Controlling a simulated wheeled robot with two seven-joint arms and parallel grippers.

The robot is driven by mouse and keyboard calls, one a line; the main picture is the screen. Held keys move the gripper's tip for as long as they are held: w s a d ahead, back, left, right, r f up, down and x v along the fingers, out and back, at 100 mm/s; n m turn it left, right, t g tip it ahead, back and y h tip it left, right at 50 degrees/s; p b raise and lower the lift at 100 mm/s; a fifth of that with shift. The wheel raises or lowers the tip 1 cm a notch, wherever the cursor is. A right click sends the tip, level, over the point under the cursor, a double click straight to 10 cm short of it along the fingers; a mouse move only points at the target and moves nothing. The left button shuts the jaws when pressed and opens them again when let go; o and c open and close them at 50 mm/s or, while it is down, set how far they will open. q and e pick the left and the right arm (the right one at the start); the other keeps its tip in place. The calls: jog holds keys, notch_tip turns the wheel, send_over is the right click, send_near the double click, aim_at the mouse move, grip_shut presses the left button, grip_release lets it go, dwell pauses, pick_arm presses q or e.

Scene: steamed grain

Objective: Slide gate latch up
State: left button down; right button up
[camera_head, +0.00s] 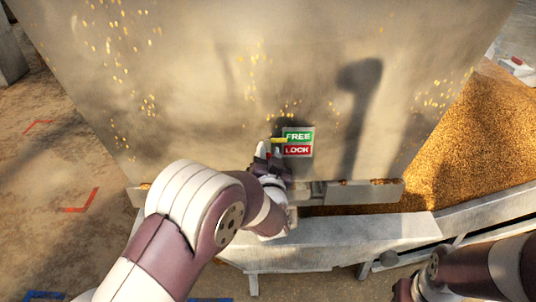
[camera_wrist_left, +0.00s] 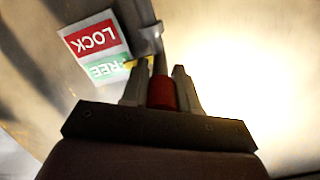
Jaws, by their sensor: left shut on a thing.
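The gate latch has a red grip (camera_wrist_left: 161,93) on a grey metal rod (camera_wrist_left: 159,42) in the left wrist view. My left gripper (camera_wrist_left: 160,80) is shut on the red grip, one finger on each side. In the head view this gripper (camera_head: 268,152) is in front of the hopper wall and mostly hides the latch. A yellow pointer (camera_head: 279,140) sits level with the green FREE half of the label (camera_head: 298,136), above the red LOCK half (camera_head: 298,151). My right gripper (camera_head: 404,290) is at the bottom right, away from the latch; its fingers are unclear.
The large metal hopper wall (camera_head: 200,80) fills the back, with scattered grains stuck on it. A horizontal bar (camera_head: 335,193) crosses its lower edge. A pale metal trough (camera_head: 370,228) runs below. Heaped grain (camera_head: 480,140) lies at the right. Open ground (camera_head: 60,160) is at the left.

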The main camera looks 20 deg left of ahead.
pick_arm(q)
jog(key=c, duration=0.8)
grip_release()
jog(key=shift+w+r, duration=0.1)
jog(key=shift+r, duration=0.1)
jog(key=shift+c, duration=0.2)
jog(key=shift+o, duration=0.3)
jog(key=shift+f, duration=0.15)
